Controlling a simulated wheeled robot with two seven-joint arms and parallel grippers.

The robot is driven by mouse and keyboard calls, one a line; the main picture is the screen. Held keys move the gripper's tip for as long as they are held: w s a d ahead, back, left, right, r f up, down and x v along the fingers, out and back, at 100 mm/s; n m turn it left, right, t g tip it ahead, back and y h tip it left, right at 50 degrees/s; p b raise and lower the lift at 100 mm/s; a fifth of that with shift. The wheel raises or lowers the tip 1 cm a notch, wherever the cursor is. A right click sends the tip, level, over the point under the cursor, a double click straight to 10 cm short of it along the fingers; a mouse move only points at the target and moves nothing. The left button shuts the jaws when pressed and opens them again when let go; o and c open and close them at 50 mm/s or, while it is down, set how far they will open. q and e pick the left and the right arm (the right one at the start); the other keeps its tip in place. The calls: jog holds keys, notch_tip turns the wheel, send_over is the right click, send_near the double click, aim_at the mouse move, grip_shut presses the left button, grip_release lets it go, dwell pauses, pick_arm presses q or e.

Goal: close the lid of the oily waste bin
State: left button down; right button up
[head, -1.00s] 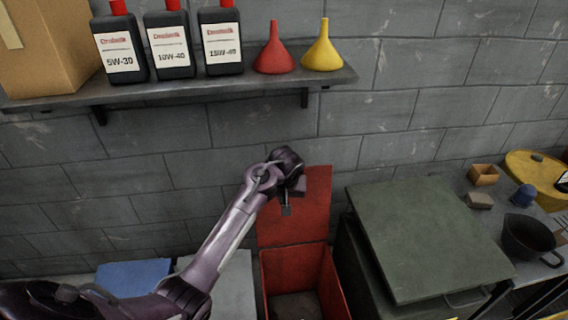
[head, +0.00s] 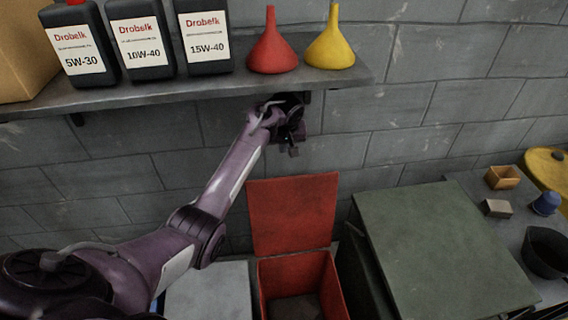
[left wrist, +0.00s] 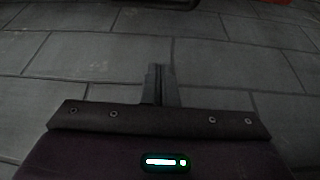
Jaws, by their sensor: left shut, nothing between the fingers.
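The oily waste bin (head: 334,286) is a red open box at the bottom middle of the head view, with dark contents at its bottom. Its red lid (head: 292,214) stands upright at the back, against or near the block wall. My left gripper (head: 293,151) is above the lid's top edge and apart from it, just below the shelf. In the left wrist view its fingers (left wrist: 159,84) are together and empty, with the grey wall beyond. My right gripper is not in view.
A shelf (head: 190,88) with oil bottles (head: 139,40), a red funnel (head: 272,45) and a yellow funnel (head: 330,42) is close above my left gripper. A green-topped cabinet (head: 440,250) stands right of the bin. A pale grey surface (head: 208,290) is on its left.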

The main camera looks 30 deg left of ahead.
pick_arm(q)
jog(key=x, duration=0.9)
jog(key=s+d+p, duration=0.2)
jog(key=s+p, duration=0.1)
jog(key=shift+s+d+r+p, duration=0.1)
jog(key=shift+s+d+p, duration=0.1)
jog(key=shift+s+p, duration=0.1)
